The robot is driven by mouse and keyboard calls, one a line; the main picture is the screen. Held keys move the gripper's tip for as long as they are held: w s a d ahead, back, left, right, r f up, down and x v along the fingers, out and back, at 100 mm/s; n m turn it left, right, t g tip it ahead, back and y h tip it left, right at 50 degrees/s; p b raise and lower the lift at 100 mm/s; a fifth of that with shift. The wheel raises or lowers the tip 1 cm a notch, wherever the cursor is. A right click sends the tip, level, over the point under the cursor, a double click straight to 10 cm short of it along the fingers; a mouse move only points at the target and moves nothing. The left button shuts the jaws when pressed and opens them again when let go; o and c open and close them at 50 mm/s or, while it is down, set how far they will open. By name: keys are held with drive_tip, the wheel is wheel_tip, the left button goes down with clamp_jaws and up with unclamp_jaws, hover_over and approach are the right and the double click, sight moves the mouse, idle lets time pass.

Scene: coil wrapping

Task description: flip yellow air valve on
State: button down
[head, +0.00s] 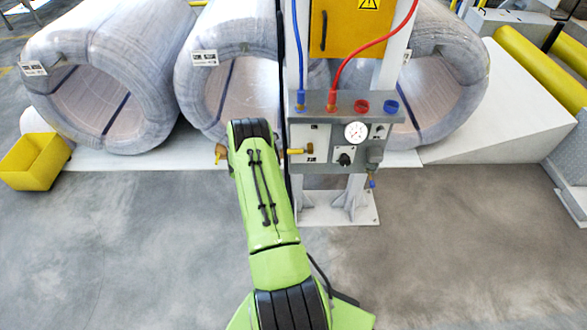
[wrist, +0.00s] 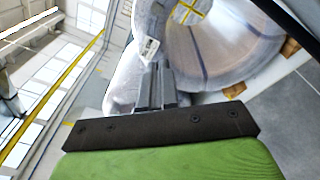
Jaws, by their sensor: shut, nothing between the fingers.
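The grey air panel (head: 335,125) is mounted on a white post in the middle of the head view. My green arm reaches up just left of the panel and hides my gripper in the head view. In the wrist view my gripper (wrist: 157,68) has its grey fingers together, with nothing between them. The fingers are in front of a wrapped coil there. The valve does not show in the wrist view.
The panel also carries a gauge (head: 356,132), a black knob (head: 344,159), and red and blue hose fittings. A yellow cabinet (head: 345,30) is above it. Large wrapped coils (head: 150,40) stand behind. A yellow bin (head: 33,162) is at far left. The floor at front right is clear.

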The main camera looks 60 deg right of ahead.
drive_tip(key=s+a+f+n+h+b, duration=0.1)
drive_tip(key=s+a+f+n+h, duration=0.1)
drive_tip(key=s+f, duration=0.8)
drive_tip(key=s+a+f+n+h+b, duration=0.2)
drive_tip(key=s+a+f+n, duration=0.2)
drive_tip(key=s+f+n, duration=0.3)
drive_tip(key=s+f, duration=0.3)
drive_tip(key=f, duration=0.3)
drive_tip(key=shift+f+b, duration=0.2)
drive_tip(key=shift+b, duration=0.1)
drive_tip(key=r+b+x, duration=0.1)
drive_tip(key=b+x, duration=0.1)
drive_tip(key=x, duration=0.4)
drive_tip(key=r+b+x, duration=0.2)
drive_tip(key=b+x, duration=0.1)
drive_tip(key=x, duration=0.3)
drive_tip(key=shift+s, duration=0.15)
drive_tip(key=shift+r+g+h, duration=0.2)
drive_tip(key=shift+g+h, duration=0.1)
